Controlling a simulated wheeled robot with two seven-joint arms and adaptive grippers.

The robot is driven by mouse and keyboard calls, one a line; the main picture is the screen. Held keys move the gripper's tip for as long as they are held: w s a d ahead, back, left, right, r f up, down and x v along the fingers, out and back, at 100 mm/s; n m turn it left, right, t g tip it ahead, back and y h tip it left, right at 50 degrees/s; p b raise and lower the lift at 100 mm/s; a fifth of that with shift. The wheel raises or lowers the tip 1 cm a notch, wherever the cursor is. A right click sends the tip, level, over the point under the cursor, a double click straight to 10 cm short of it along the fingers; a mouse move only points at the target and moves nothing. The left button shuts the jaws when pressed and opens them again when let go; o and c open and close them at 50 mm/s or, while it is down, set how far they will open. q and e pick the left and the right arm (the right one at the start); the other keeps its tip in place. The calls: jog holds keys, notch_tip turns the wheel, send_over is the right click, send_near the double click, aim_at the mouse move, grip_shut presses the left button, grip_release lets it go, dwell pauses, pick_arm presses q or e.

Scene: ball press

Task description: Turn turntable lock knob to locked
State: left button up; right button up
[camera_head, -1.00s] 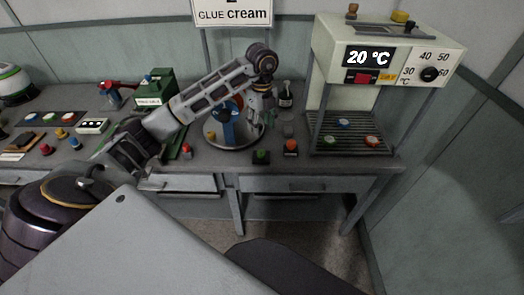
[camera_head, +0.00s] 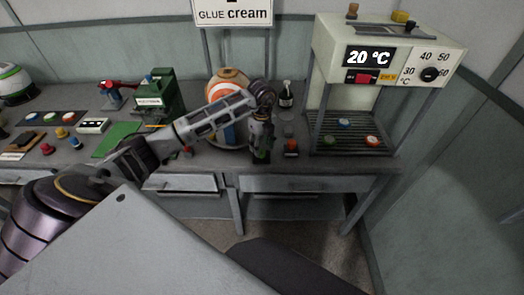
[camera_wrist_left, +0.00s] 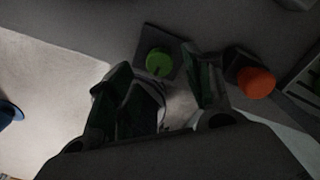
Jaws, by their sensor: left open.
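A round green knob (camera_wrist_left: 158,62) on a dark square base shows in the left wrist view, just beyond and roughly between my fingertips. A slot or mark shows on its top; I cannot read its setting. My left gripper (camera_wrist_left: 155,85) is open, with its fingers pointing toward the knob; I see no clear contact. In the head view my left gripper (camera_head: 262,154) points down at the table's front edge and hides most of the green knob. An orange-red knob (camera_wrist_left: 257,82) on a dark base stands to its right, also in the head view (camera_head: 291,146).
An orange, white and blue striped ball (camera_head: 228,80) stands behind my arm. A dark bottle (camera_head: 286,95) stands behind the knobs. The heating unit (camera_head: 390,55) reading 20 °C is on the right. A green machine (camera_head: 155,92) stands to the left.

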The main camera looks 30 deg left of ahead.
aim_at(262, 152)
pick_arm(q)
jog(key=shift+f, duration=1.55)
jog(key=c, duration=1)
